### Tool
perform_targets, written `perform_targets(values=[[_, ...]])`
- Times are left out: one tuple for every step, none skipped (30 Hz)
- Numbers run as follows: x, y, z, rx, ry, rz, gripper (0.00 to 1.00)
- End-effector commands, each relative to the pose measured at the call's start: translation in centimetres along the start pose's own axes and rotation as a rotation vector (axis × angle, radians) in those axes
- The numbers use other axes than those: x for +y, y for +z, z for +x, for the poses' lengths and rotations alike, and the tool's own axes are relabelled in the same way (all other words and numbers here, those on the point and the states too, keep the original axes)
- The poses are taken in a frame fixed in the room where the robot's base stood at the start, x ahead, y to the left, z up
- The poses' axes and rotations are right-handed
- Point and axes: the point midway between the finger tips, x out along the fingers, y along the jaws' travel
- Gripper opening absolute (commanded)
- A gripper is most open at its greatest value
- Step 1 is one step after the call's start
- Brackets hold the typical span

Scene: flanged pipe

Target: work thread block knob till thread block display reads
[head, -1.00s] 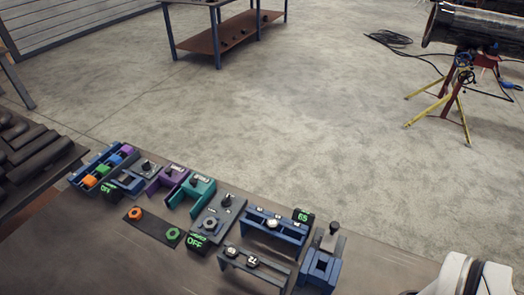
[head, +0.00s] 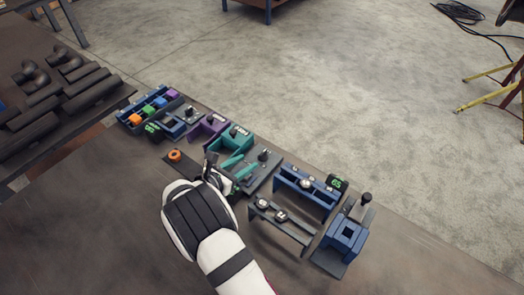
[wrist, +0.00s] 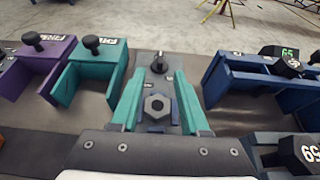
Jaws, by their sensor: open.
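A grey block (head: 262,172) carries a hex nut (wrist: 157,106) and a black pointer knob (wrist: 159,62); the knob also shows in the head view (head: 264,154). I take it for the thread block, though no name is readable. My gripper (wrist: 160,80) is open, its two teal fingers on either side of the nut, with gaps between. The black knob stands just beyond the fingertips. In the head view my gripper (head: 240,166) comes over the block's near left side and hides its display.
A teal bracket (wrist: 91,72) and a purple bracket (wrist: 36,68) with black knobs stand at left. A blue block (head: 340,240) is farther right.

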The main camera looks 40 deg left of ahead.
Motion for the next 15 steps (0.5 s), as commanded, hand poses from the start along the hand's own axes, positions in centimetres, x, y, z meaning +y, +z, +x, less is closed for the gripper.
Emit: perform_targets(values=[[-0.1, 0.0, 1.5, 0.000, -0.003, 0.001, 0.45], [-0.1, 0.0, 2.3, 0.001, -0.004, 0.001, 0.45], [-0.2, 0.0, 3.3, 0.001, -0.005, 0.002, 0.45], [-0.1, 0.0, 4.0, 0.001, -0.003, 0.002, 0.45], [-0.1, 0.0, 4.6, 0.001, -0.003, 0.001, 0.45], [-0.1, 0.0, 5.4, 0.000, -0.003, 0.002, 0.45], [-0.1, 0.0, 5.9, 0.001, -0.003, 0.001, 0.45], [-0.1, 0.0, 6.3, 0.001, -0.003, 0.001, 0.45], [-0.1, 0.0, 6.8, 0.001, -0.003, 0.001, 0.45], [-0.1, 0.0, 7.1, 0.001, -0.002, 0.002, 0.45], [-0.1, 0.0, 7.3, 0.001, -0.002, 0.002, 0.45], [-0.1, 0.0, 7.6, 0.001, -0.002, 0.002, 0.45], [-0.1, 0.0, 7.7, 0.001, -0.002, 0.001, 0.45], [-0.1, 0.0, 7.8, 0.001, -0.002, 0.001, 0.45], [-0.1, 0.0, 7.9, 0.001, -0.002, 0.001, 0.45]])
